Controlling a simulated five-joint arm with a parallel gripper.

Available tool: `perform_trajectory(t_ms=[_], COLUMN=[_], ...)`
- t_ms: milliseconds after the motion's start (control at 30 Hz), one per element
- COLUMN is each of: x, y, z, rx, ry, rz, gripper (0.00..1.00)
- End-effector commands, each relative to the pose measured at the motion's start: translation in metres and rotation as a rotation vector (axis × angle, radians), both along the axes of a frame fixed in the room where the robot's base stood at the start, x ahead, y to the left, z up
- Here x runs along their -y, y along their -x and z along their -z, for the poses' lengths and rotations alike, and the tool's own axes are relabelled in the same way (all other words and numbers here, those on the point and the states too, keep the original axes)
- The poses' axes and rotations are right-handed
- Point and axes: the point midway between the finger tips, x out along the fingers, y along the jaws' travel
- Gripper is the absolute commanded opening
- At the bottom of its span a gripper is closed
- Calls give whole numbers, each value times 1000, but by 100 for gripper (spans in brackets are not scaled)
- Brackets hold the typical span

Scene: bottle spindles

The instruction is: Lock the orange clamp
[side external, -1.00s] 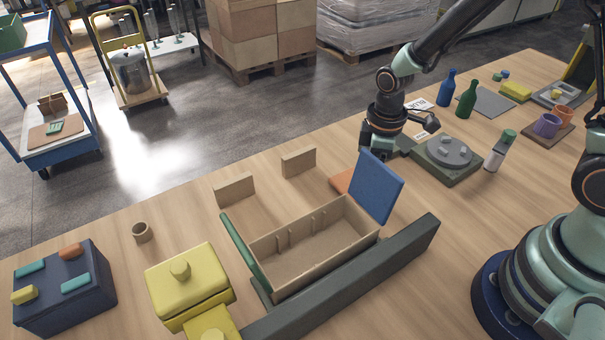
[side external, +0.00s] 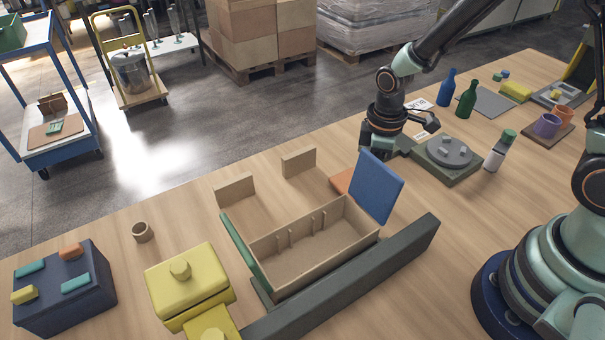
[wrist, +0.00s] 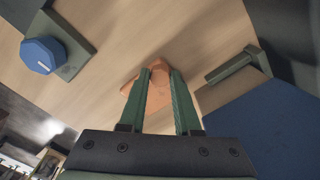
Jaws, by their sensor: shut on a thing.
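The orange clamp (wrist: 158,70) shows in the wrist view between and just beyond my two green fingers. An orange flat part (side external: 342,181) lies on the table in the side view, partly hidden behind the blue lid. My gripper (wrist: 157,80) is shut on the orange clamp, with the fingers on either side of its upright part. In the side view my gripper (side external: 372,156) is low behind the raised blue lid, and its fingertips are hidden. The clamp's locked or unlocked state cannot be told.
The open wooden box (side external: 315,248) with its raised blue lid (side external: 377,188) stands close to my gripper. A grey-green base with a round disc (side external: 448,152) is to the right. A long dark bar (side external: 345,280) lies in front. Two wooden blocks (side external: 234,189) stand behind the box.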

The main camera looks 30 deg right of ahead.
Motion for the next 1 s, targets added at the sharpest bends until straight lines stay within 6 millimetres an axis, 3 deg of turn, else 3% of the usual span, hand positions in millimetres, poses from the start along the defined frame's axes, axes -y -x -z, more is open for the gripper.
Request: perform_trajectory(t_ms=[1000], x=[0], y=[-3], z=[-1], rx=[-1], ry=[0], rz=[-63], gripper=[0])
